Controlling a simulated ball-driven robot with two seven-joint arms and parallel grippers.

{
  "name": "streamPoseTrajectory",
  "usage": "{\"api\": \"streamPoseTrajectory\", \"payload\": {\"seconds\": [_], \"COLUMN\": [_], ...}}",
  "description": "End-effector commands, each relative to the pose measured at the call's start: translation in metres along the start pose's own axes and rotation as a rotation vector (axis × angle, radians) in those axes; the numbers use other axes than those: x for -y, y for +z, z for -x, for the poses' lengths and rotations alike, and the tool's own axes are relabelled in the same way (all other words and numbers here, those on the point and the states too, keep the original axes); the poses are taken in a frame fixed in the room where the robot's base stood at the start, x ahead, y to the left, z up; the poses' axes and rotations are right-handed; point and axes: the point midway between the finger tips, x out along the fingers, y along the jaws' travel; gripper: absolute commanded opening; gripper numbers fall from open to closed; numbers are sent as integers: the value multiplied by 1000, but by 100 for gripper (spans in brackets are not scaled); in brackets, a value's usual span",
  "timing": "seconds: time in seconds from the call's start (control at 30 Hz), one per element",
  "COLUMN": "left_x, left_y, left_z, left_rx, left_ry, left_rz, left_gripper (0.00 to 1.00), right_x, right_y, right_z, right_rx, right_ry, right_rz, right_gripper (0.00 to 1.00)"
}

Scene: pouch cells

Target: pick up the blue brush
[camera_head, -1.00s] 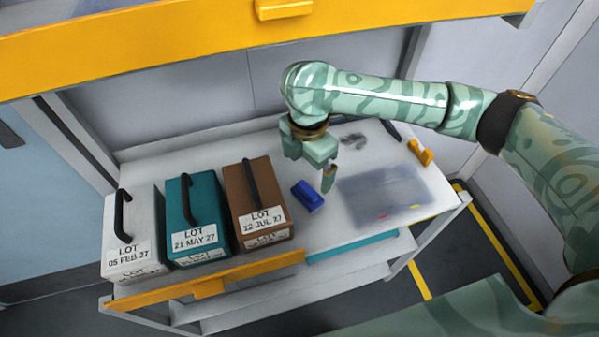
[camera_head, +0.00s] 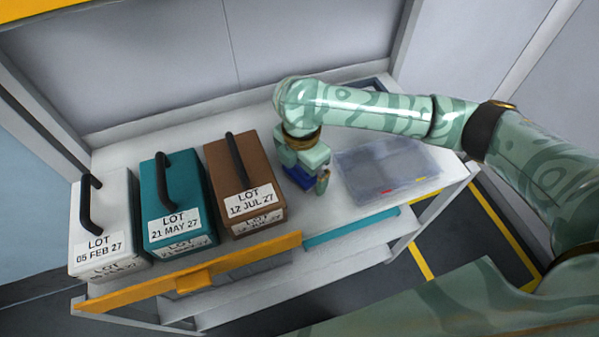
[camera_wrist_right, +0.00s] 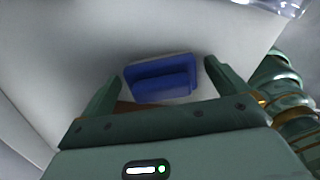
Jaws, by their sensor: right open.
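The blue brush (camera_head: 297,178) lies on the white cart top, just right of the brown box, partly hidden under my right gripper (camera_head: 306,184). In the right wrist view the brush (camera_wrist_right: 162,78) lies between the two green fingers of my right gripper (camera_wrist_right: 160,80), with gaps at both sides. The gripper is open and points down at the brush. My left gripper is not in view.
White (camera_head: 102,225), teal (camera_head: 178,205) and brown (camera_head: 240,180) boxes with black handles and lot labels stand left of the brush. A clear flat case (camera_head: 385,170) lies to the right. A yellow bar (camera_head: 190,280) runs along the cart's front.

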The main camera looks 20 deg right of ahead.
Motion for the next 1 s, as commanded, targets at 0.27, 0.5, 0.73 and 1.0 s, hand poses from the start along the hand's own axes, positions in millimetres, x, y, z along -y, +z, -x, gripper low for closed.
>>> {"api": "streamPoseTrajectory", "payload": {"seconds": [0.27,0.5,0.73,1.0], "left_x": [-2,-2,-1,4], "left_y": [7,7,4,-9], "left_z": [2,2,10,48], "left_rx": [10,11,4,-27], "left_ry": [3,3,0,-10], "left_rz": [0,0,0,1], "left_gripper": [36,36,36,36], "right_x": [0,0,0,11], "right_y": [0,0,0,-15], "right_z": [3,3,14,66], "right_rx": [0,0,0,-1], "right_ry": [2,2,3,6], "right_rz": [0,0,0,3], "right_gripper": [56,44,44,44]}}
